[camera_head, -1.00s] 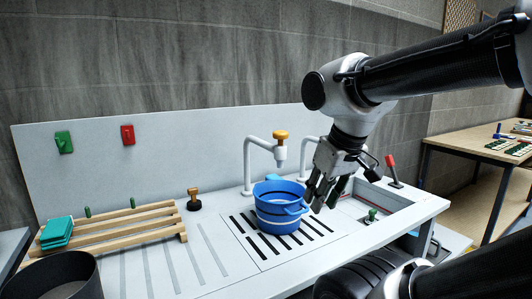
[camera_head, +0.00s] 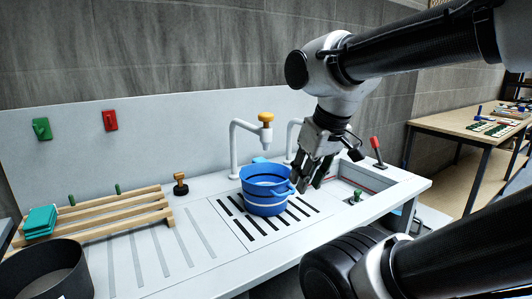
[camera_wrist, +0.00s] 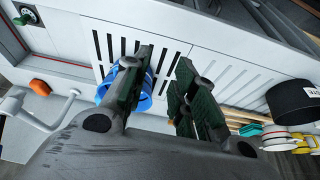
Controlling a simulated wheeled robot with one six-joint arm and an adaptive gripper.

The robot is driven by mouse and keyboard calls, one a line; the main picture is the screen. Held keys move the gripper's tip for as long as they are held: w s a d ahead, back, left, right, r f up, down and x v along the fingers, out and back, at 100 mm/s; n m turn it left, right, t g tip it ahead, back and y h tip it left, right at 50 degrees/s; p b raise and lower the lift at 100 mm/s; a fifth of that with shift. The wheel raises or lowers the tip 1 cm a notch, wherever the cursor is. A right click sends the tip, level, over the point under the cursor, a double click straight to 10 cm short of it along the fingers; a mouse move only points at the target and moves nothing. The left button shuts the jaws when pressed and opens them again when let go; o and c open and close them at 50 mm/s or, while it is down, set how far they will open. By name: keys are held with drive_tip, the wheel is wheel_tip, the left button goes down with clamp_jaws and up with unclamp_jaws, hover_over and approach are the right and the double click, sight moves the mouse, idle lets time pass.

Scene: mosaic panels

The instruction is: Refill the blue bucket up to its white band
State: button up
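The blue bucket (camera_head: 265,188) stands upright on the slotted drain grate (camera_head: 232,222), with a pale band low around its outside. A side handle sticks out at its right. I cannot tell the water level inside. The white tap (camera_head: 234,150) with an orange knob (camera_head: 266,117) stands just behind the bucket, its spout near the rim. My gripper (camera_head: 311,182) is open and empty, pointing down just right of the bucket by its handle. In the wrist view my open gripper (camera_wrist: 163,62) has one finger partly hiding the bucket (camera_wrist: 147,90); contact is unclear.
A second tap (camera_head: 291,135) is partly behind my gripper. A red lever (camera_head: 376,150) and a sunken basin lie to the right. A wooden rack (camera_head: 100,212) with teal sponges (camera_head: 40,221) and a dark pot (camera_head: 45,270) are left. A black-and-orange knob (camera_head: 180,185) stands on the counter.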

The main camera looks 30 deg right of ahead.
idle(0.3)
drive_tip(key=shift+d+f, duration=0.1)
drive_tip(key=shift+f, duration=0.05)
clamp_jaws()
drive_tip(key=w+d+r+m+g, duration=0.1)
drive_tip(key=w+d+r+m, duration=0.25)
drive_tip(key=w+r, duration=0.55)
drive_tip(key=w+d+r+m+g, duration=0.1)
drive_tip(key=w+d+r+m, duration=0.3)
drive_tip(key=w, duration=1)
wheel_tip(320, 180, up, 12)
drive_tip(key=w+m, duration=0.1)
drive_tip(key=m, duration=0.9)
drive_tip(key=shift+g, duration=0.3)
drive_tip(key=shift+a+r, duration=0.1)
